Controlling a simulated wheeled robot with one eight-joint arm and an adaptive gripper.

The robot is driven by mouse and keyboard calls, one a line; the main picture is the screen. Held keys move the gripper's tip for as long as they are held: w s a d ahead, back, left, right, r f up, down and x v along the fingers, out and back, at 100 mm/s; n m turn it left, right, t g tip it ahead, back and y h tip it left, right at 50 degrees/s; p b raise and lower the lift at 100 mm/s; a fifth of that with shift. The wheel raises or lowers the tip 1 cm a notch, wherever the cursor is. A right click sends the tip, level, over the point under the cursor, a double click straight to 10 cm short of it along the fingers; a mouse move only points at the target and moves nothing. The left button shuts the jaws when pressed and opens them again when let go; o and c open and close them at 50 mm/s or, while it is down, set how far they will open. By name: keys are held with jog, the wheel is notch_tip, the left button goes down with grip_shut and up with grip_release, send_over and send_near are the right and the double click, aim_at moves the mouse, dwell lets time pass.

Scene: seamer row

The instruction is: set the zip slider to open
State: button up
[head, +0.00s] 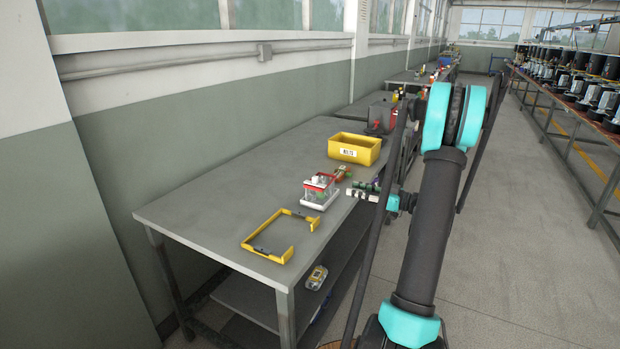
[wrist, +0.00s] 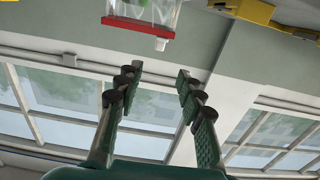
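A clear box or pouch with a red band (head: 319,191) stands on a white base on the grey bench in the head view. In the wrist view, which looks upside down, its red band (wrist: 134,26) crosses the top. A small white piece (wrist: 160,44) sticks out at the band's right end; it looks like the zip slider, but its setting cannot be read.
The grey bench (head: 220,200) is clear on its left side. A yellow bracket (head: 280,251) lies near the front edge. A labelled yellow bin (head: 355,149) stands behind the pouch, and a dark machine with red parts (head: 382,114) stands farther back. The wall runs along the left.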

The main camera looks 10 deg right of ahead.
aim_at(314, 176)
jog(key=x, duration=1.7)
jog(key=shift+c, duration=0.6)
grip_shut()
